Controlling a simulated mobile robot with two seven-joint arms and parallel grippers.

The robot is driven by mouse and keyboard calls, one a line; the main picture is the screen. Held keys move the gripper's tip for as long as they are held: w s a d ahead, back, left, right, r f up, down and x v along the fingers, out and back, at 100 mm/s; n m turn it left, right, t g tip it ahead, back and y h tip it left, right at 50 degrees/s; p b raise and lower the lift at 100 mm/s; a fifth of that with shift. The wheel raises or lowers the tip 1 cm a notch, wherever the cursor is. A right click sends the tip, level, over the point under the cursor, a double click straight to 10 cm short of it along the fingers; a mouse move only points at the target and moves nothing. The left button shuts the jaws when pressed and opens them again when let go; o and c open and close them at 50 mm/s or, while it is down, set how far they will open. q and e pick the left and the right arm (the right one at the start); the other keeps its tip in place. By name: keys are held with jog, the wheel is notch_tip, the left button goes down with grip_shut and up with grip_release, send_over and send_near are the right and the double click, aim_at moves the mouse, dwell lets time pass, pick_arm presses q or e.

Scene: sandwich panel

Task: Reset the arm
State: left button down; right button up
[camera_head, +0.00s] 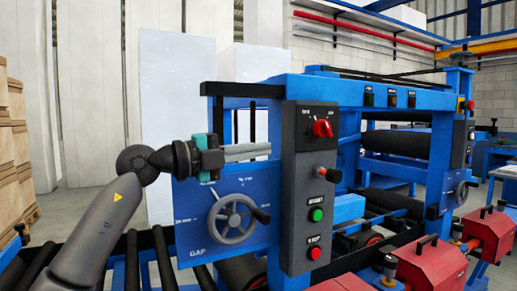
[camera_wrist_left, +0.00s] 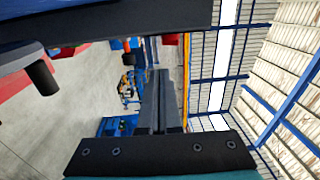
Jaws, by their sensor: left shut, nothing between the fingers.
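My left arm comes in from the left, and its left gripper (camera_head: 262,149) points right, level with the upper part of the dark control box (camera_head: 297,215). The fingers are shut and empty. Their tips are close to the box's left edge; I cannot tell whether they touch it. In the left wrist view the shut fingers (camera_wrist_left: 160,85) point away from the camera with nothing between them. The box carries a red rotary switch (camera_head: 322,128), a black lever knob (camera_head: 333,175), a green button (camera_head: 316,215) and a red button (camera_head: 314,253). My right gripper is not in view.
A handwheel (camera_head: 232,219) on a blue plate marked GAP sits just below my left gripper. The blue machine frame (camera_head: 380,92) with rollers fills the middle and right. Red motor housings (camera_head: 432,262) stand at the lower right. Stacked boxes (camera_head: 14,150) are at far left.

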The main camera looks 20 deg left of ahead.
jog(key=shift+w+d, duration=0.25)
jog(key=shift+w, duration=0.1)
